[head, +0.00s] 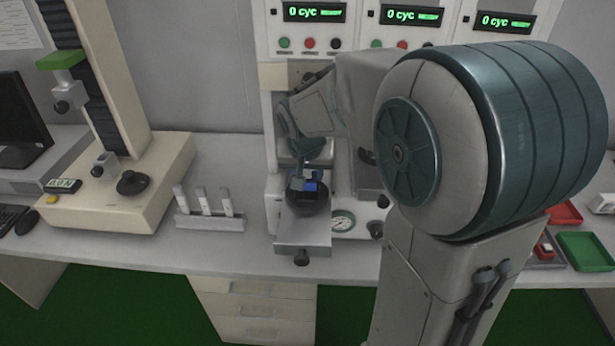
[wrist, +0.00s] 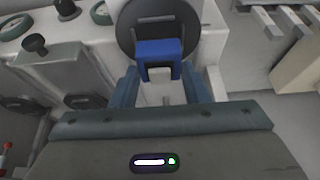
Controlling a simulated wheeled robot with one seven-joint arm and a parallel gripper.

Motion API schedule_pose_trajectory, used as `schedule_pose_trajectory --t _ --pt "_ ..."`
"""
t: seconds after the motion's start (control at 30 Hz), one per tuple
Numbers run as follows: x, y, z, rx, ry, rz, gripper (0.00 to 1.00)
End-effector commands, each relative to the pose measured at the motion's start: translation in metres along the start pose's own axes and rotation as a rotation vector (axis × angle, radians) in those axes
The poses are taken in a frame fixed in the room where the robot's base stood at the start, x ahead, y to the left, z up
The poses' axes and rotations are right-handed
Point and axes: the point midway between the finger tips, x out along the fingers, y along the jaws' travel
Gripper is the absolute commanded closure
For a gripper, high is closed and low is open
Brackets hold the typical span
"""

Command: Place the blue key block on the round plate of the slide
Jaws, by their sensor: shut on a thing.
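The blue key block (head: 311,187) is between the fingers of my gripper (head: 304,178), which is shut on it. In the wrist view the block (wrist: 158,48) shows blue beyond the fingertips (wrist: 160,72), with a pale part nearer the fingers. In the wrist view the plate (wrist: 128,40) lies behind the block. The block overlaps the plate in both views; I cannot tell whether they touch.
A rack with white pieces (head: 208,222) stands left of the slide, by a beige test stand (head: 120,205). A round gauge (head: 343,221) is close on the slide's right. Red (head: 565,213) and green (head: 585,251) trays lie far right. My arm hides much of the right side.

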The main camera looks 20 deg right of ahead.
Motion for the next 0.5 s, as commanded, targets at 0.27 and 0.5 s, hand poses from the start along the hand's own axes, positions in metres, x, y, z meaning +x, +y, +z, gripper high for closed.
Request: schedule_pose_trajectory --t 0.27,0.5 --pt "0.020 -0.001 0.008 -0.001 0.001 -0.001 0.83" --pt "0.023 0.000 0.009 -0.001 0.001 -0.001 0.83"
